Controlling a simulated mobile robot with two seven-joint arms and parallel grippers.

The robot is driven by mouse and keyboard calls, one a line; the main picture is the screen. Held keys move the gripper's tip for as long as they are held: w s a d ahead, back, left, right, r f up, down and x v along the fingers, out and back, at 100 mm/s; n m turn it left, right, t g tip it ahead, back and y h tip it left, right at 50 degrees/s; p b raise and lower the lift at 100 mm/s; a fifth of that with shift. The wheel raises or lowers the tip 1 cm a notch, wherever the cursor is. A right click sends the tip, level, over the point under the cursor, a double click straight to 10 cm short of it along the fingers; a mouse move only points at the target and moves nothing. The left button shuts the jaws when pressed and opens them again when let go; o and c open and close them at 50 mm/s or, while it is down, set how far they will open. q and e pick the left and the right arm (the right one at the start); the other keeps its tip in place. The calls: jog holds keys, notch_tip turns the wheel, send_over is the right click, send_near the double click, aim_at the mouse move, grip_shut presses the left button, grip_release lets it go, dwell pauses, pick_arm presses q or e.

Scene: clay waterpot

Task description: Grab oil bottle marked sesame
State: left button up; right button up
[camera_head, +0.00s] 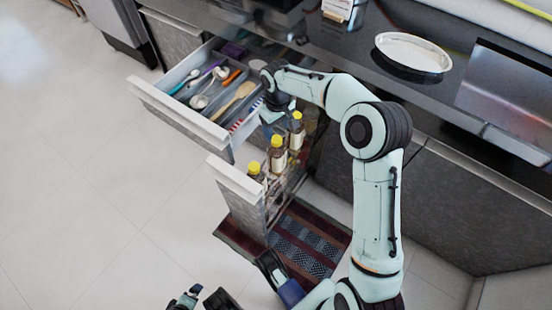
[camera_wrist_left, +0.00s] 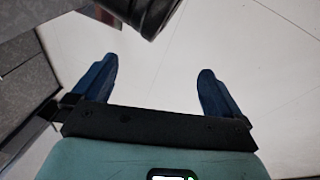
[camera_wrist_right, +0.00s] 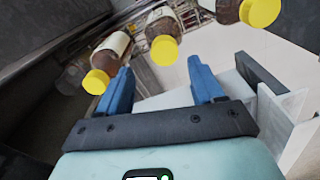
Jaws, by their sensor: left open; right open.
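Several oil bottles with yellow caps stand in the pull-out rack; in the head view one bottle (camera_head: 297,134) is at the back, another (camera_head: 277,158) in the middle and one (camera_head: 256,173) at the front. No label is readable, so I cannot tell which is sesame. My right gripper (camera_wrist_right: 160,88) is open and empty just above the rack. In the right wrist view, a bottle (camera_wrist_right: 164,48) has its cap beyond the gap between the fingers, with others on both sides. My left gripper (camera_wrist_left: 154,78) is open and empty over bare floor.
An open drawer (camera_head: 178,118) with utensils lies left of my right gripper. The pull-out rack's white front panel (camera_head: 235,178) stands below it. A striped rug (camera_head: 305,243) lies under the rack. The floor at left is clear.

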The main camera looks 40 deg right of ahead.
aim_at(276, 138)
jog(key=shift+a+f, duration=0.15)
jog(key=shift+f, duration=0.4)
jog(key=f, duration=0.1)
jog(key=f+b, duration=0.1)
jog(key=f, duration=0.1)
jog(key=shift+s+a+f+b, duration=0.2)
jog(key=shift+a+f+b, duration=0.1)
jog(key=shift+b, duration=0.1)
jog(key=shift+d+f, duration=0.1)
jog(key=shift+f, duration=0.25)
pick_arm(q)
jog(key=shift+g, duration=0.5)
jog(key=s+f, duration=0.2)
jog(key=f, duration=0.1)
jog(key=shift+s+a+f, duration=0.15)
jog(key=shift+s+a, duration=0.25)
pick_arm(e)
jog(key=shift+r, duration=0.1)
grip_shut()
